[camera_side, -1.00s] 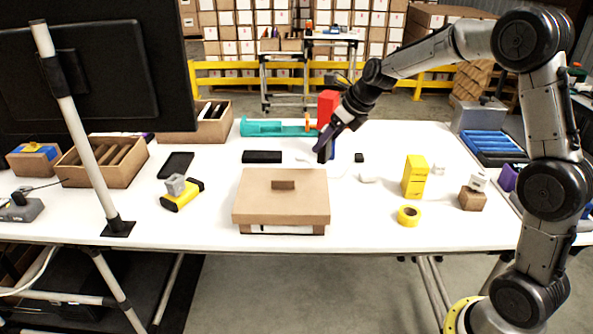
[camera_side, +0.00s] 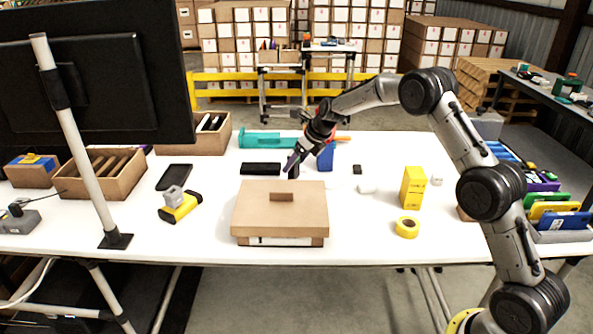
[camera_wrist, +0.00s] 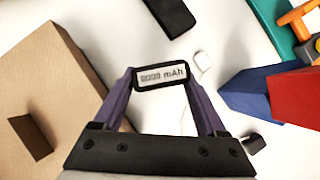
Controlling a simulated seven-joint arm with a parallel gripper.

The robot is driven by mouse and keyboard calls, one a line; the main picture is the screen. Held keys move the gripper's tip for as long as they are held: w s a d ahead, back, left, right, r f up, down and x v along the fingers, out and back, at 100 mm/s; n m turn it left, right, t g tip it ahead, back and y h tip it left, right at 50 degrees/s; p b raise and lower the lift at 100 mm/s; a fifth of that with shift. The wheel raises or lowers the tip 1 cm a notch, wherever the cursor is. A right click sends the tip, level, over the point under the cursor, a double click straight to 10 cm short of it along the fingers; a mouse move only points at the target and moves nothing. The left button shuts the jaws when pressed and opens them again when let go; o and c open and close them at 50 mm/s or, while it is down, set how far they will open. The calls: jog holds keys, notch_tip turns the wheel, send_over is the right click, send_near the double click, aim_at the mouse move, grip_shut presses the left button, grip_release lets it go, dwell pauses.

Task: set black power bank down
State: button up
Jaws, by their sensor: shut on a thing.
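The black power bank (camera_wrist: 162,76) is pinched between the two purple fingers of my gripper (camera_wrist: 163,80). A pale label reading in mAh faces the wrist camera. In the side view my gripper (camera_side: 292,164) is just behind the brown carton (camera_side: 280,212), over the white table, with the power bank (camera_side: 294,173) a small dark shape under the fingers. I cannot tell whether the power bank touches the table.
A flat black block (camera_side: 260,169) lies just left of my gripper. A blue box (camera_side: 325,158) stands to the right, with a red box (camera_wrist: 298,95) beside it. A small white object (camera_wrist: 203,62) lies near. A yellow box (camera_side: 413,187) and tape roll (camera_side: 406,228) are further right.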

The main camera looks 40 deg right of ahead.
aim_at(297, 169)
jog(key=shift+f, duration=1.4)
jog(key=shift+f, duration=0.2)
jog(key=o, duration=1.5)
jog(key=shift+s+r, duration=0.1)
jog(key=shift+r, duration=0.2)
jog(key=v, duration=1.1)
jog(key=shift+s+r, duration=0.25)
jog(key=shift+r, duration=0.05)
